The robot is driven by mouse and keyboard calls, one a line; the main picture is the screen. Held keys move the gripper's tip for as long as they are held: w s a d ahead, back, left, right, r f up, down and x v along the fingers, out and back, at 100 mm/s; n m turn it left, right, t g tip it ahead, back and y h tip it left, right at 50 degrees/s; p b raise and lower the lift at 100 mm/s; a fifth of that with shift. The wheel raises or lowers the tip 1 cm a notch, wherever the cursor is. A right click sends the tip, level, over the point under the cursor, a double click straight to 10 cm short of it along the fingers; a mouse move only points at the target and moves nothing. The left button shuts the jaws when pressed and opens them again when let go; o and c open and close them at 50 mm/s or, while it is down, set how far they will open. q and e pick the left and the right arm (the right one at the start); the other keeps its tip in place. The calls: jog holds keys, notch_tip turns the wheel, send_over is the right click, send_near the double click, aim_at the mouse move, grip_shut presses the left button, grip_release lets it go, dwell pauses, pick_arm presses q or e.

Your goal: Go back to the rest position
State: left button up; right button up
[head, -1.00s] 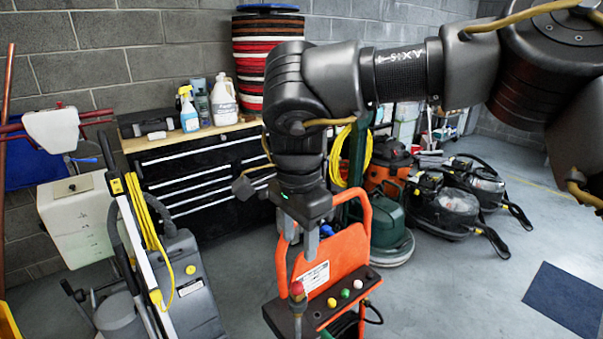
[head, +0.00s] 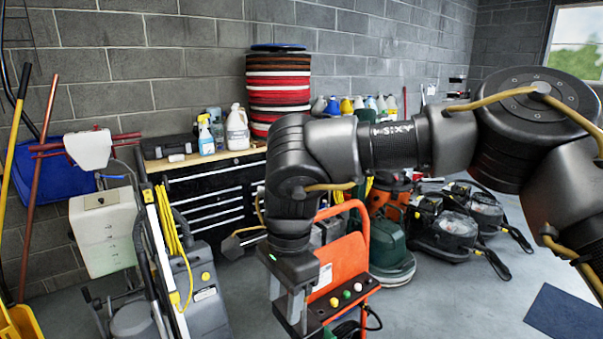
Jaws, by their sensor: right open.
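My right arm comes in from the right, and its gripper (head: 293,312) points down with its fingers apart and nothing visible between them. It overlaps the left side of an orange machine with coloured knobs (head: 343,272); I cannot tell the gap between them. The stack of round buffer pads (head: 278,85), in red, black and white layers with a blue one on top, stands at the back against the wall. My upper arm links hide nothing of its top, but its base is partly covered. My left gripper is out of the picture.
A black drawer chest (head: 205,195) with a wooden top holds a white jug (head: 237,130) and a spray bottle (head: 206,137). A grey floor machine (head: 205,290) stands at the left. Black vacuums (head: 445,220) stand at the right. Grey floor is open at right, with a dark blue mat (head: 565,318).

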jog(key=s+a+f+m+g+y, duration=0.25)
jog(key=s+a+f+y, duration=0.45)
jog(key=s+a, duration=0.4)
jog(key=s+a+r+m+y, duration=0.2)
jog(key=a+r+m+y, duration=0.2)
jog(key=a+m+y, duration=0.5)
jog(key=w+d+f+m+t+h, duration=0.15)
jog(key=w+d+m+t, duration=0.85)
jog(key=m, duration=1)
jog(key=s+d+f+m+t+h, duration=0.1)
jog(key=d+f+m+t+h, duration=0.2)
jog(key=d+f+m+h, duration=1.15)
jog(key=s+d+f+m+g, duration=0.3)
jog(key=s+d+f+m, duration=0.45)
jog(key=s+d, duration=0.35)
jog(key=s+d+f+m+g, duration=0.4)
jog(key=s+d+f+m, duration=0.2)
jog(key=s+d+f, duration=0.5)
jog(key=s+d+f+x, duration=0.1)
jog(key=s+x, duration=0.1)
jog(key=x, duration=0.9)
jog(key=s+d+x, duration=0.2)
jog(key=x, duration=0.8)
jog(key=s+d+f+g, duration=0.2)
jog(key=s+f, duration=1.5)
jog(key=shift+d+f+h, duration=0.35)
jog(key=shift+f+h, duration=0.05)
